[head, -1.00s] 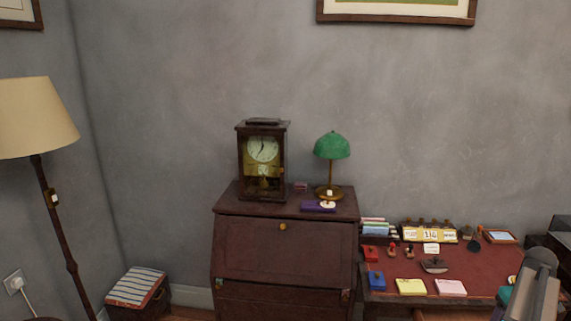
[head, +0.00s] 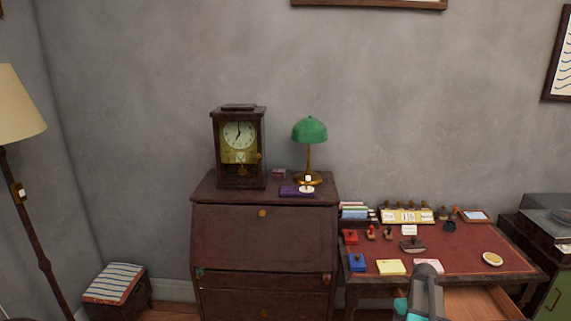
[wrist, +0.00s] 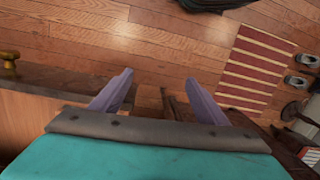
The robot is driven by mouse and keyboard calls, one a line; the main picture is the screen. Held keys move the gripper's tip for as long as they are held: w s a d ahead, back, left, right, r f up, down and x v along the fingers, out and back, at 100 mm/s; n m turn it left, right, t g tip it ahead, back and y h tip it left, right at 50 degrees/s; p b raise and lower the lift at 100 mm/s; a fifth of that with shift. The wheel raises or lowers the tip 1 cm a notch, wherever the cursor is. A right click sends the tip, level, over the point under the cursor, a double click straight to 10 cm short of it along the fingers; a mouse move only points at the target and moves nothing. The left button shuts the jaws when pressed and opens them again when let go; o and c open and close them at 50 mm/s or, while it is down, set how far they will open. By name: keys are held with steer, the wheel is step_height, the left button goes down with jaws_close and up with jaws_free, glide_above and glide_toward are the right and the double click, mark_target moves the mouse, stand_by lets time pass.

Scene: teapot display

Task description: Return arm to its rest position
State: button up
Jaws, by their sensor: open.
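My gripper (wrist: 160,78) shows in the wrist view with its two pale purple fingers spread apart and nothing between them. It points down above a wooden floor (wrist: 100,25). In the head view, part of my arm (head: 425,290) shows as a grey link with a teal part, in front of the red-topped desk (head: 470,250) at the lower right. The fingers cannot be made out in the head view.
A dark bureau (head: 262,245) carries a clock (head: 238,135) and a green lamp (head: 310,130). Stamps and note pads stand on the desk. A wooden drawer (head: 485,303) appears pulled out beside my arm. A brass knob (wrist: 9,65) and a striped rug (wrist: 257,70) show in the wrist view.

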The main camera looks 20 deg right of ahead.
steer(key=s+a+f+n+g+b, duration=0.1)
steer(key=s+a+f+b, duration=0.1)
steer(key=a+f, duration=0.85)
steer(key=s+a+f+g+b, duration=0.1)
steer(key=a+f, duration=0.6)
steer(key=a, duration=0.6)
steer(key=s+a+f+n+g+h+b, duration=0.1)
steer(key=s+a+f+b, duration=0.3)
steer(key=s+a+f, duration=0.9)
steer(key=s+a+g, duration=0.1)
steer(key=s+a, duration=0.2)
steer(key=shift+s+a+n, duration=0.15)
steer(key=shift+a+n, duration=0.1)
steer(key=shift+n, duration=0.05)
steer(key=shift+f, duration=0.1)
